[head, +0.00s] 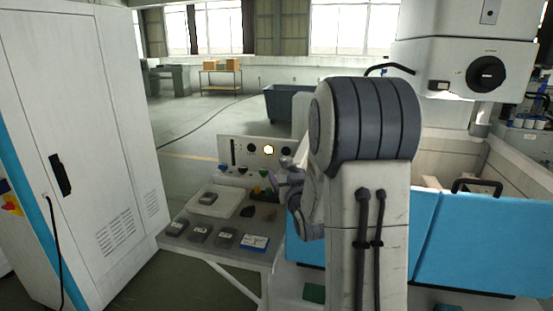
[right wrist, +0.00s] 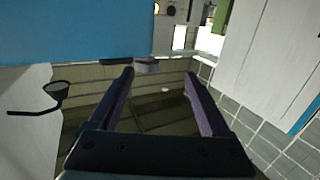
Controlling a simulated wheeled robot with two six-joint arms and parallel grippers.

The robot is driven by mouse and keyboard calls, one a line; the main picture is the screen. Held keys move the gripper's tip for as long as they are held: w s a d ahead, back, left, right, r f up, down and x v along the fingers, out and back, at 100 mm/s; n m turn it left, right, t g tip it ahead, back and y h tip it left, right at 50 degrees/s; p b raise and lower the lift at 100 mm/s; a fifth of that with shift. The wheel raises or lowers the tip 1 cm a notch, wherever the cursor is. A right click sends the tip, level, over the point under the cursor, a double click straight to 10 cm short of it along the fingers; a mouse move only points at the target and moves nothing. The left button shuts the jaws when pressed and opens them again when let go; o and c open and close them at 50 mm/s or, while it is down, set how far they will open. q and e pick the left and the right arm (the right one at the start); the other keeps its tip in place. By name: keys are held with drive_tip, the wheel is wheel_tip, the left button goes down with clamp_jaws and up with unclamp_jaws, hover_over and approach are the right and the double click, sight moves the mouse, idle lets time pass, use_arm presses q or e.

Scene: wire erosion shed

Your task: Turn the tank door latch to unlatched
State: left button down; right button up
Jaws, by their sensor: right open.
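The blue tank door (head: 490,245) fills the right of the head view, with a black loop handle (head: 477,184) at its top edge. Blue panel also fills the upper left of the right wrist view (right wrist: 75,30). Below it there, a bent black lever with a cup-shaped end (right wrist: 55,88) stands out from a white surface; I cannot tell whether it is the latch. My right gripper (right wrist: 163,84) is open, with nothing between its purple fingers, right of that lever and apart from it. In the head view it shows small beyond my arm (head: 274,181). My left gripper is out of view.
A bench (head: 185,245) with several small grey blocks and a blue-white card (head: 255,243) stands left of my right arm. A tall white cabinet (head: 90,130) stands at left. The machine head (head: 460,65) hangs upper right.

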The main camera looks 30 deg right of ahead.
drive_tip(key=shift+d+r+h, duration=0.2)
drive_tip(key=shift+d+h, duration=0.1)
drive_tip(key=shift+d, duration=0.4)
drive_tip(key=shift+w+d+r, duration=0.1)
drive_tip(key=shift+w+d, duration=0.1)
drive_tip(key=shift+w, duration=0.05)
drive_tip(key=p+x, duration=0.1)
drive_tip(key=x, duration=0.2)
drive_tip(key=p+x, duration=0.1)
drive_tip(key=x, duration=0.2)
drive_tip(key=p+x, duration=0.1)
drive_tip(key=x, duration=0.2)
drive_tip(key=shift+d+r+p, duration=0.2)
drive_tip(key=shift+d+p, duration=0.05)
drive_tip(key=shift+p, duration=0.15)
drive_tip(key=shift+w+d, duration=0.15)
drive_tip(key=shift+w, duration=0.2)
